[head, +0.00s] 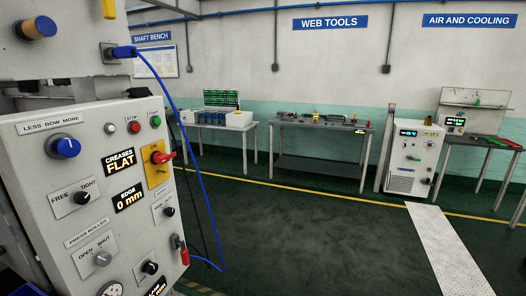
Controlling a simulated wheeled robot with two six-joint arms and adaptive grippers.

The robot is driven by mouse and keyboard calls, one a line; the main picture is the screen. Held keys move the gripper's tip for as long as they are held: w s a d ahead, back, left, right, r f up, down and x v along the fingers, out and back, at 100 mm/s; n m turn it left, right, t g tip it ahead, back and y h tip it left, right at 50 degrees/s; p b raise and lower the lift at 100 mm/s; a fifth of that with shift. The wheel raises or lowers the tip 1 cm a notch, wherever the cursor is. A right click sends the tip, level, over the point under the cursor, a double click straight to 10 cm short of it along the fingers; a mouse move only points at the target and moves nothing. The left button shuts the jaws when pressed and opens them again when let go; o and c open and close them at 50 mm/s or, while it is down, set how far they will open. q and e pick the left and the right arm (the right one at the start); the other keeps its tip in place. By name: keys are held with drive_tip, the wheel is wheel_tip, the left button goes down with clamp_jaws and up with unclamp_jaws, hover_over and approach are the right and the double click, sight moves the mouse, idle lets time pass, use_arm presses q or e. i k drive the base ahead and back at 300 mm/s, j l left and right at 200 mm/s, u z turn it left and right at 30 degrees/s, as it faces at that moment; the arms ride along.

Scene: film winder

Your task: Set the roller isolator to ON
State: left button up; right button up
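A grey control panel (95,215) fills the left of the head view. A yellow plate (154,171) with a red rotary handle (163,157) is mounted on its upper right part. The red handle points sideways to the right and slightly up. A second red-handled part (181,247) sits lower on the panel's right edge, with a blue cable near it. Neither of my grippers is in view.
The panel also carries a blue knob (67,147), several black or grey selector knobs, red and green buttons and a "CREASES FLAT" display (118,162). A blue cable (190,150) hangs beside the panel.

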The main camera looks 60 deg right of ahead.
sight(159, 158)
drive_tip(key=z, duration=1.3)
